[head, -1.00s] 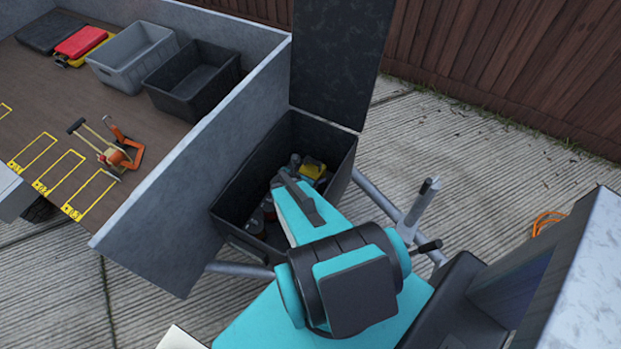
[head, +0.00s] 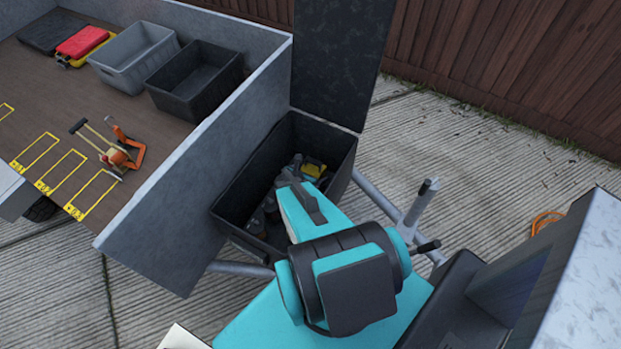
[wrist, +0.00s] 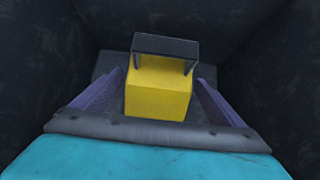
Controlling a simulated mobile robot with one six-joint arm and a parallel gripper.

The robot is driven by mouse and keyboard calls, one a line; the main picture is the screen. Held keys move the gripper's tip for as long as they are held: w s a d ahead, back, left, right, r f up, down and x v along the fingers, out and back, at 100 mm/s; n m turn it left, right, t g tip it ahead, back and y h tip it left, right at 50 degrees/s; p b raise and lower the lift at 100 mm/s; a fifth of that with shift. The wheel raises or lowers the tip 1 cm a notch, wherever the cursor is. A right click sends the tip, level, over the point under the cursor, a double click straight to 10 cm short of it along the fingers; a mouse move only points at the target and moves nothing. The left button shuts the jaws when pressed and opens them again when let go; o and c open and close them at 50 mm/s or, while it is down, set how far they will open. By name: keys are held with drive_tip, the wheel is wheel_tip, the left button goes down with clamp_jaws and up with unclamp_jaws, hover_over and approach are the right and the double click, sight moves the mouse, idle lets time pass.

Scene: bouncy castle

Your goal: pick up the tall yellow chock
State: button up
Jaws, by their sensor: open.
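The tall yellow chock (wrist: 158,95) stands inside the dark open box, with a black bracket or handle at its top end in the wrist view. In the head view a small part of the yellow chock (head: 314,169) shows past my arm. My gripper (wrist: 160,98) is open, with one finger on each side of the chock. Whether the fingers touch it I cannot tell. In the head view my arm hides most of the gripper and the chock's lower part.
The black box (head: 240,195) has tall walls close around my gripper, and its raised lid (head: 340,60) stands behind. A trailer bed to the left holds a grey crate (head: 130,60), a black crate (head: 195,80) and an orange tool (head: 122,157).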

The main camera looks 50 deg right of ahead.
sight(313, 161)
drive_tip(key=shift+p+x, duration=0.85)
drive_tip(key=shift+x, duration=1.05)
drive_tip(key=shift+c, duration=0.4)
drive_tip(key=c, duration=1.5)
drive_tip(key=shift+r, duration=0.15)
drive_tip(key=shift+r+b, duration=1.3)
drive_tip(key=shift+r, duration=3.6)
